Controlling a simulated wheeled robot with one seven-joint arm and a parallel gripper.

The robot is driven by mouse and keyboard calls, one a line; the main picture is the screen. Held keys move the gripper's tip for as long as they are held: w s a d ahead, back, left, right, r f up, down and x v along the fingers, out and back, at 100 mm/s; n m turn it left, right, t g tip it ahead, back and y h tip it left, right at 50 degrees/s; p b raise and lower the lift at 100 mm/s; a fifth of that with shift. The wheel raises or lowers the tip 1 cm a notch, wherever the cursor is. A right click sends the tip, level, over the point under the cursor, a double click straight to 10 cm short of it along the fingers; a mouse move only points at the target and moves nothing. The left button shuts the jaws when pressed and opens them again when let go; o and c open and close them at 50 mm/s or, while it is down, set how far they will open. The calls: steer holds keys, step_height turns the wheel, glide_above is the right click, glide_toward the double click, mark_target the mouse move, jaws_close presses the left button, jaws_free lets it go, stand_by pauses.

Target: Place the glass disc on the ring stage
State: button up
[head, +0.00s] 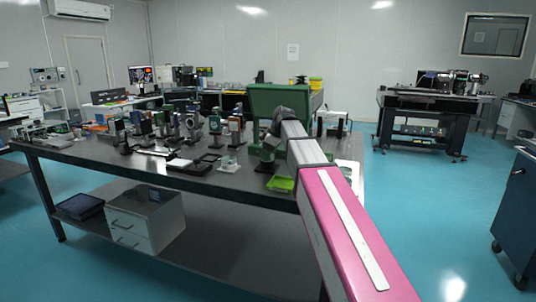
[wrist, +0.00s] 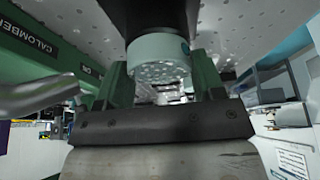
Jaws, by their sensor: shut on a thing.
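My gripper (head: 267,148) is low over the near right part of the optical table (head: 90,158) in the head view, and its tips are too small to make out there. In the wrist view my gripper (wrist: 162,78) has its two green fingers on either side of a pale round piece with a speckled face, which I take for the glass disc (wrist: 160,70). A dark body covers its upper side. I cannot single out the ring stage for certain; a small whitish fixture (head: 228,164) stands on the table just left of my gripper.
A green tray (head: 281,184) lies near the table's front edge, below my gripper. A large green box (head: 283,102) stands behind my gripper.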

steer(key=shift+f, duration=0.15)
steer(key=o, duration=1.1)
steer(key=v, duration=1.2)
